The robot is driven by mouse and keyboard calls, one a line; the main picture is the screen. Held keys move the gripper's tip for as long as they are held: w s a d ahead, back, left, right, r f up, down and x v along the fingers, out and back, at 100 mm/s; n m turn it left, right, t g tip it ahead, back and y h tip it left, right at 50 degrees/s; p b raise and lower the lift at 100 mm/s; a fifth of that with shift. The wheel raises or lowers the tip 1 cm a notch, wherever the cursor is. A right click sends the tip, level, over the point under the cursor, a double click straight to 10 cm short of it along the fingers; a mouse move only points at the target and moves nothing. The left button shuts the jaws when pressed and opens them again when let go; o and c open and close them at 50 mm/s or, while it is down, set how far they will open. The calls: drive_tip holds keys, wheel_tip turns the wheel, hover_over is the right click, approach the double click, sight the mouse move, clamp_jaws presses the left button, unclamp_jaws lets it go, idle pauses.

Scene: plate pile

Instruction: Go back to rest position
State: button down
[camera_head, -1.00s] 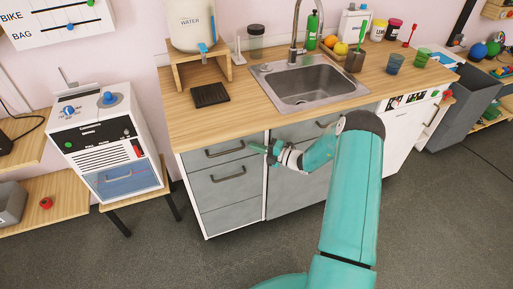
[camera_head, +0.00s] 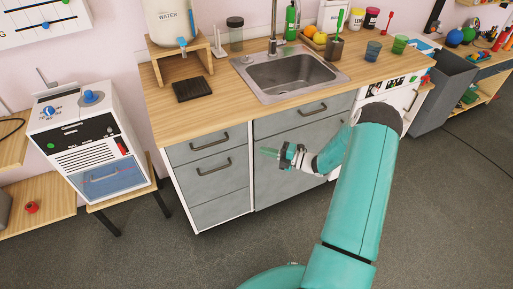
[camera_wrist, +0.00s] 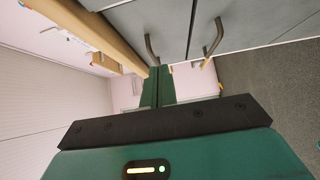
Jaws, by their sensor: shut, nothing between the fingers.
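My gripper (camera_head: 268,152) is in front of the grey cabinet below the sink, with its green fingers pointing left. In the wrist view my gripper (camera_wrist: 157,72) has its two green fingers together with nothing between them. It is apart from the drawer handles (camera_head: 211,167). The teal arm reaches from the bottom of the head view toward the cabinet.
The wooden counter (camera_head: 215,110) holds a sink (camera_head: 295,75), a black mat (camera_head: 193,89), a water dispenser (camera_head: 170,22) and cups (camera_head: 373,50). A toy oven (camera_head: 90,145) stands at left. A grey bin (camera_head: 440,95) stands at right. The floor in front is clear.

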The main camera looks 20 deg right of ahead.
drive_tip(key=s+a+r+n+g+h, duration=0.2)
drive_tip(key=s+a+r+n+g, duration=0.35)
drive_tip(key=a+r+n, duration=0.4)
drive_tip(key=s+a+r+n+g+h, duration=0.2)
drive_tip(key=s+a+r+n+g, duration=0.4)
drive_tip(key=r+n, duration=0.6)
drive_tip(key=s+a+r+n+t+h, duration=0.1)
drive_tip(key=s+r+n+h, duration=0.3)
drive_tip(key=s+n, duration=0.4)
drive_tip(key=s+a+r+n+t+h, duration=0.1)
drive_tip(key=s+r+n+t+h, duration=0.2)
drive_tip(key=n, duration=1.2)
drive_tip(key=s+r+h, duration=0.2)
drive_tip(key=s+r, duration=0.2)
drive_tip(key=s, duration=0.2)
drive_tip(key=shift+d+t, duration=0.15)
drive_tip(key=shift+t, duration=0.1)
